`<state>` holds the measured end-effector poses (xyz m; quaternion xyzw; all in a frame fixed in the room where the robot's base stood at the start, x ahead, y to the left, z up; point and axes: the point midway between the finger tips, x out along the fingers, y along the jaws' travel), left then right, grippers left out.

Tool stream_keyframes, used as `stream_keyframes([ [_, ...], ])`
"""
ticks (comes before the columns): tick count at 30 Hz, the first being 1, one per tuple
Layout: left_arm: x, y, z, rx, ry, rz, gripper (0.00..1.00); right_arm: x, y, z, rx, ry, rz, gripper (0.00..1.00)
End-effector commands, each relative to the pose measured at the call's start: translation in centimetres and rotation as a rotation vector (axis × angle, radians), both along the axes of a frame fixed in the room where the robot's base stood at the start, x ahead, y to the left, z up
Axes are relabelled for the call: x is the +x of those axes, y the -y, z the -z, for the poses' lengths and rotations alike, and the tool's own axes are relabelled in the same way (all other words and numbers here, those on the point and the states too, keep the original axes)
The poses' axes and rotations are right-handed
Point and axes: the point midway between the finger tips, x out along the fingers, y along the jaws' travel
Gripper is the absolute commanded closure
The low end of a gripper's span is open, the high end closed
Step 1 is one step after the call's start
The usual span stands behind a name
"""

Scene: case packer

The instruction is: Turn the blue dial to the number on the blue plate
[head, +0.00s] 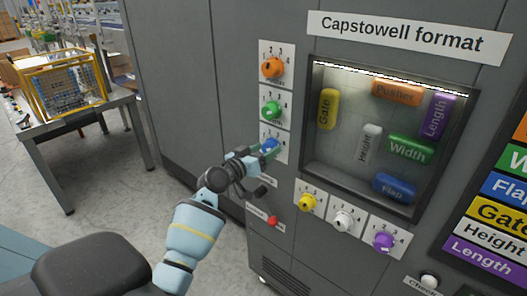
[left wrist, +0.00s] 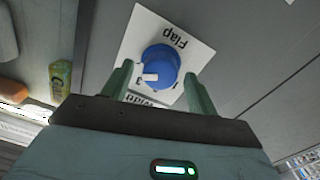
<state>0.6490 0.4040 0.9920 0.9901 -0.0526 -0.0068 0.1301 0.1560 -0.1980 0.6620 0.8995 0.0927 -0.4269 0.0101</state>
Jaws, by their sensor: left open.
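The blue dial (head: 269,145) is the lowest of a column of three dials on the grey cabinet. In the left wrist view the blue dial (left wrist: 163,62) sits on a white plate marked "Flap", seen upside down. Its white pointer is turned to the picture's left, near what looks like a 3. My left gripper (head: 262,152) is at the dial; in the wrist view the open fingers (left wrist: 160,88) stand either side of its near part. I cannot tell whether they touch it. A blue "Flap" plate (head: 394,188) lies behind the window; no number is readable on it. My right gripper is not in view.
Orange (head: 271,68) and green (head: 271,109) dials are above; yellow (head: 307,203), white (head: 342,220) and purple (head: 383,242) dials are under the window. A red knob (head: 272,221) is below my gripper. A coloured label board (head: 490,215) is at right.

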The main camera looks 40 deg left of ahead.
Motion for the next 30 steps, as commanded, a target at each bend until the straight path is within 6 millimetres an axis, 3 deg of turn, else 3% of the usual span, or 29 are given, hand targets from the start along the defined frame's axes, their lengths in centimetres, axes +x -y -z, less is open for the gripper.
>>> stream_keyframes([
  [5, -0.01, 0.02, 0.03, 0.0, 0.0, 0.0, 0.44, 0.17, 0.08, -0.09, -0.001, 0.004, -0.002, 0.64],
  [15, -0.04, 0.0, 0.04, 0.0, -0.001, 0.0, 0.86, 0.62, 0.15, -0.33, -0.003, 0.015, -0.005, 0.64],
  [30, -0.03, 0.03, 0.02, -0.154, -0.013, 0.002, 0.86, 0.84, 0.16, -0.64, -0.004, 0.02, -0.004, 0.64],
])
